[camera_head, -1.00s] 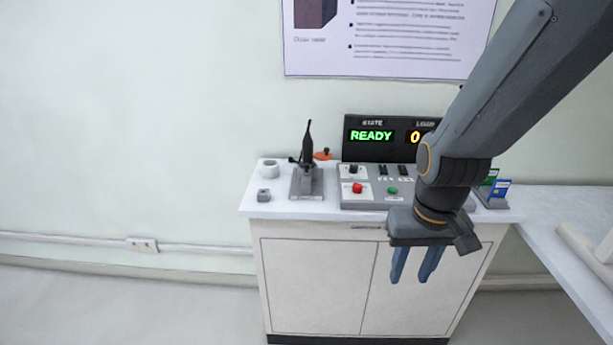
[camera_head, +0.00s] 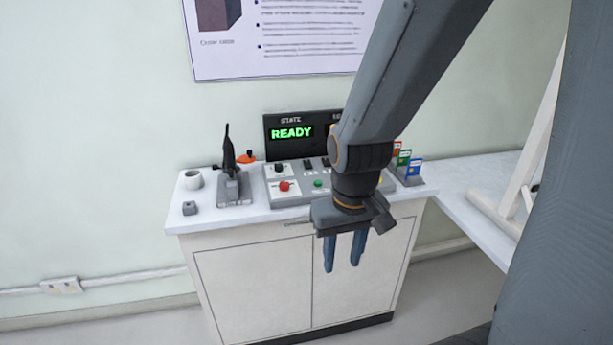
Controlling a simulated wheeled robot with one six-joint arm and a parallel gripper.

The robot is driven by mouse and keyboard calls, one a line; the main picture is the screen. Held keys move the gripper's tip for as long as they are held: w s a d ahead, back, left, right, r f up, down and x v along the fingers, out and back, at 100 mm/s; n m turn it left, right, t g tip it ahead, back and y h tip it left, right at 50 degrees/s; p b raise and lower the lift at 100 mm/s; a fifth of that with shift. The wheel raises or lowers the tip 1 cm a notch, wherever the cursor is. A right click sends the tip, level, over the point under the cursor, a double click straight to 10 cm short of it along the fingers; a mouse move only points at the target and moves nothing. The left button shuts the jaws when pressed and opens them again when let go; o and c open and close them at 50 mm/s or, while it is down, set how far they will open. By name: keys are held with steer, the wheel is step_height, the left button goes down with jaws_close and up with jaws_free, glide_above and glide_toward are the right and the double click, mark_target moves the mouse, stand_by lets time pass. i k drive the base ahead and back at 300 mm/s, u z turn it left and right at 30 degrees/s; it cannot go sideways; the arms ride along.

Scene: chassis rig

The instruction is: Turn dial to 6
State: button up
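A grey control panel (camera_head: 300,191) sits on the white cabinet. A small black knob (camera_head: 278,169) is at its upper left, and it may be the dial; its setting is too small to read. A red button (camera_head: 284,186) and a green button (camera_head: 318,183) are below and beside it. The black display (camera_head: 291,146) behind the panel reads READY in green; its right part is hidden by my arm. My gripper (camera_head: 344,269) points down in front of the cabinet's front face, below the panel, with two blue fingers apart and nothing between them. My arm hides the right part of the panel.
A dark upright tool (camera_head: 229,160) on a grey stand, a white cup (camera_head: 193,179), a small grey block (camera_head: 189,208) and an orange item (camera_head: 247,157) stand left of the panel. Coloured cards (camera_head: 413,167) stand at right. A side table (camera_head: 470,190) adjoins on the right.

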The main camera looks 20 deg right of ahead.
mark_target(278, 167)
steer(key=u, duration=0.35)
steer(key=i, duration=1.1)
steer(key=z, duration=0.4)
